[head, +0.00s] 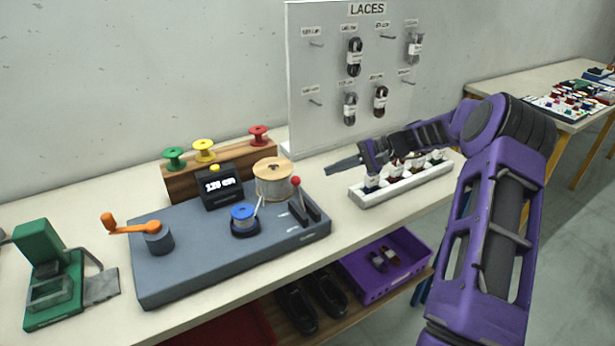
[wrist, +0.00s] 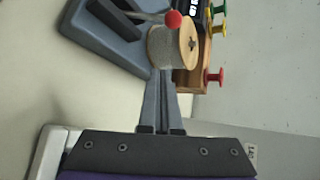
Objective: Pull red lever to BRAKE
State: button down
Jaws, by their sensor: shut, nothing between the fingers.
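The red lever, a thin grey rod with a red ball knob (head: 296,181), stands at the right end of the grey machine base (head: 190,265). It sits by two dark upright blocks (head: 305,213). In the wrist view the red knob (wrist: 173,19) is near the top, beside the wooden spool. My gripper (head: 328,171) is shut and empty, to the right of the lever and apart from it, pointing left. Its fingers (wrist: 164,82) also show in the wrist view, pointing toward the spool. No BRAKE marking is legible.
A white rack (head: 375,197) is under my forearm. The LACES board (head: 345,80) stands behind.

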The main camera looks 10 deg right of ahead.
aim_at(300, 195)
jog(key=shift+d+r+m+t+y, duration=0.2)
jog(key=shift+d+m+t+y, duration=0.1)
jog(key=shift+d+m+y, duration=0.3)
jog(key=x, duration=1)
jog(key=shift+a+f, duration=0.1)
jog(key=shift+f, duration=0.15)
jog(key=shift+s+r+p, duration=0.35)
jog(key=shift+s+r, duration=0.4)
jog(key=shift+s, duration=0.2)
jog(key=shift+s+a+r, duration=0.25)
jog(key=shift+s+r, duration=0.15)
jog(key=shift+s, duration=0.35)
jog(key=shift+d+b, duration=0.1)
jog(key=shift+b, duration=0.2)
jog(key=shift+s+r+b, duration=0.1)
jog(key=shift+s+b, duration=0.1)
jog(key=shift+b, duration=0.1)
